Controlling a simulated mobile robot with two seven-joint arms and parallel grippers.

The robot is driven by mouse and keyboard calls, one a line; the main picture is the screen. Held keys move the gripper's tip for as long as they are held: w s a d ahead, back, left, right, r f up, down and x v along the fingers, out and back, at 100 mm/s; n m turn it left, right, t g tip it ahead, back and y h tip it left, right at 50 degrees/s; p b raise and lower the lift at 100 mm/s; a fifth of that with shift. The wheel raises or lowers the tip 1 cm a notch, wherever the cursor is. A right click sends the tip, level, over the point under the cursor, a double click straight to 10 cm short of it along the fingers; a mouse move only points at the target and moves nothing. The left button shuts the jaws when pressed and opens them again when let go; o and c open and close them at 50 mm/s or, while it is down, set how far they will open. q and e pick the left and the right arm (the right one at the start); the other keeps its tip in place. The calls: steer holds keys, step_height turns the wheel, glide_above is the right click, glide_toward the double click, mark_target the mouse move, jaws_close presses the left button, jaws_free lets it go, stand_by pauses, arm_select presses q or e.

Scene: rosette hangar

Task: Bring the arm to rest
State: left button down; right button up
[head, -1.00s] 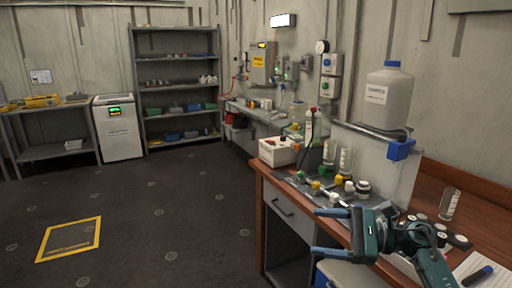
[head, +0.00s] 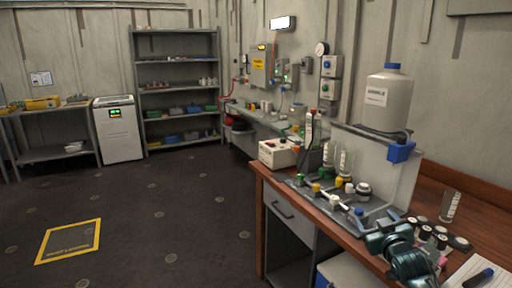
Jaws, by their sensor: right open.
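My right gripper (head: 385,236) shows at the lower right in the head view, over the front part of the wooden bench (head: 258,200). It is open, and I see nothing held in it. Its fingers are small and foreshortened here. My right arm comes in from the bottom edge just behind it. Small dark-capped vials (head: 428,232) stand close to its right. A blue-capped bottle (head: 358,214) stands just to its left. My left gripper is out of view.
A tray of capped bottles (head: 334,201) fills the bench's middle. A white box (head: 277,153) stands at its far end. A clipboard with a pen (head: 478,277) lies lower right. The floor left is clear.

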steer(key=s+a+f+g+y, duration=0.2)
steer(key=s+a+f, duration=0.5)
steer(key=s+f, duration=0.3)
steer(key=s+a+f+g+y, duration=0.1)
steer(key=s+a+f, duration=0.2)
steer(key=s, duration=0.6)
steer(key=s+a+f+g, duration=0.1)
steer(key=s+a+f, duration=0.3)
steer(key=s, duration=0.5)
steer(key=s+a+f+g+y, duration=0.1)
steer(key=s+a+f, duration=0.2)
steer(key=s, duration=0.5)
steer(key=shift+s+a+f+g+y, duration=0.3)
steer(key=shift+s+a+f+g, duration=0.1)
steer(key=shift+a, duration=0.4)
